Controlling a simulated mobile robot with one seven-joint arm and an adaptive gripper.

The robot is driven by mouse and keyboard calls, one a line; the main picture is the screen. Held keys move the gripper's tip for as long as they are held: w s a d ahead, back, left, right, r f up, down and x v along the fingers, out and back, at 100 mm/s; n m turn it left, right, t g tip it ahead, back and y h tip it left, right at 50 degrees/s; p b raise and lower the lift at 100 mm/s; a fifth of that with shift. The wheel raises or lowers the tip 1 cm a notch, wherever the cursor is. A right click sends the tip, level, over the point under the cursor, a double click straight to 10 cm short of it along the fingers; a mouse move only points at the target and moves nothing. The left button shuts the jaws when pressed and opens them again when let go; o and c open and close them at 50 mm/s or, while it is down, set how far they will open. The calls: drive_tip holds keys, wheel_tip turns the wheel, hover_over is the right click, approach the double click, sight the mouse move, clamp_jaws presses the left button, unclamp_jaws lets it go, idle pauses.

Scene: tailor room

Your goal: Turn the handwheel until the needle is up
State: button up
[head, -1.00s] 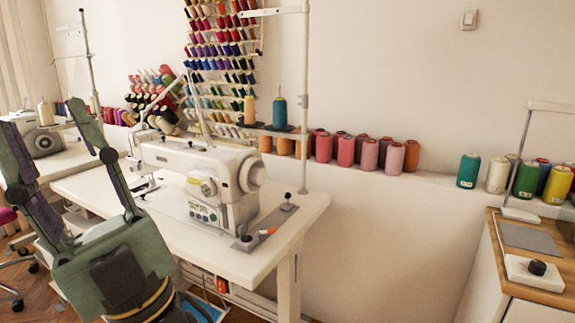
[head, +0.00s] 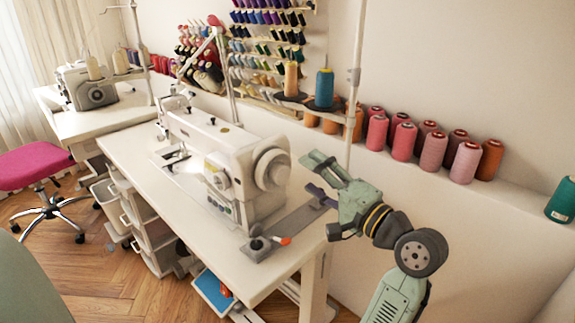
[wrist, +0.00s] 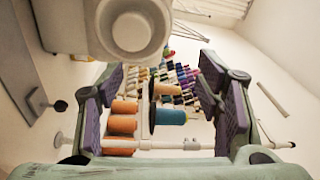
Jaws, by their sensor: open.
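The white sewing machine (head: 205,150) stands on a white table. Its round handwheel (head: 272,169) is on the machine's right end, facing right. In the wrist view the handwheel (wrist: 131,30) shows at the top, left of centre, beyond my fingers. My gripper (head: 318,175) is open and empty, to the right of the handwheel and apart from it, over the table's right end. In the wrist view my gripper's fingers (wrist: 165,95) stand wide apart with nothing between them up close. The needle area (head: 172,152) is at the machine's left end; the needle itself is too small to make out.
A thread stand pole (head: 353,85) rises behind my gripper, with a teal spool (head: 325,88) on its arm. Pink cones (head: 433,150) line the wall ledge. A pink chair (head: 35,165) stands at left.

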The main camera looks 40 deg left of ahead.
sight(285, 175)
wheel_tip(285, 175, down, 3)
drive_tip(key=d+m+g, duration=0.1)
drive_tip(key=d+g, duration=0.1)
drive_tip(key=d, duration=0.1)
drive_tip(key=shift+h, duration=0.4)
drive_tip(key=a+p, duration=0.1)
drive_tip(key=a, duration=0.4)
drive_tip(key=a+p, duration=0.1)
drive_tip(key=a, duration=0.4)
drive_tip(key=shift+w+a, duration=0.2)
drive_tip(key=shift+a, duration=0.05)
drive_tip(key=c, duration=1.2)
drive_tip(key=shift+o, duration=0.2)
drive_tip(key=shift+f, duration=0.1)
